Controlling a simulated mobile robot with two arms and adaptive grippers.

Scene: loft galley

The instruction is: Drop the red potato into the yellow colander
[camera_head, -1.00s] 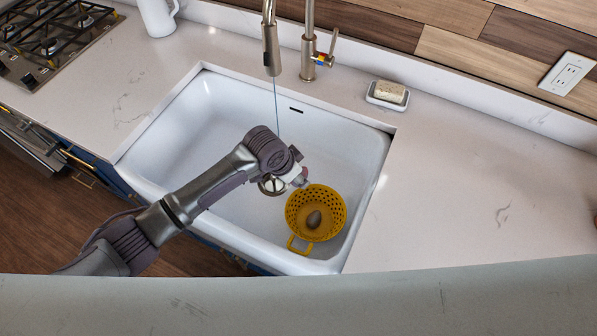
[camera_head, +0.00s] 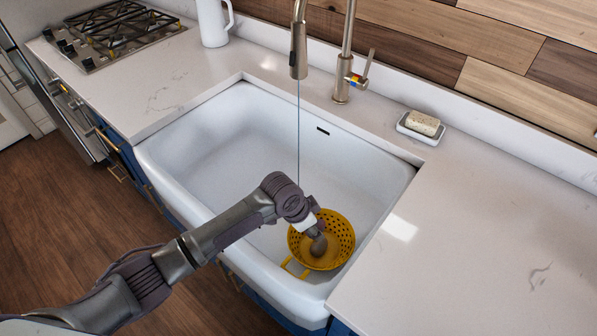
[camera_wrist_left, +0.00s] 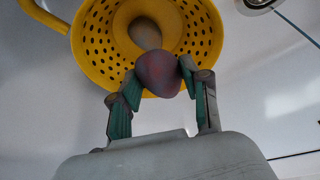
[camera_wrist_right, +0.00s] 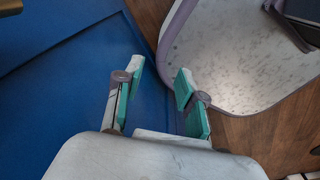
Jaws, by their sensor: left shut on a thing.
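The red potato (camera_wrist_left: 158,74) is between the fingers of my left gripper (camera_wrist_left: 158,80), which is shut on it. In the left wrist view it is in front of the near rim of the yellow colander (camera_wrist_left: 88,48). The colander (camera_head: 345,234) stands in the sink's front right part. In the head view my left gripper (camera_head: 312,232) is over the colander's left part. A brownish potato (camera_wrist_left: 145,33) lies inside the colander. My right gripper (camera_wrist_right: 160,84) is open and empty, with blue cabinet fronts behind it; it is outside the head view.
The white sink (camera_head: 215,150) is otherwise empty. A faucet (camera_head: 299,50) hangs over it with a thin stream of water left of the colander. A soap dish (camera_head: 420,130) stands on the right counter, a white pitcher (camera_head: 214,25) at the back left. The stove (camera_head: 110,35) is farther left.

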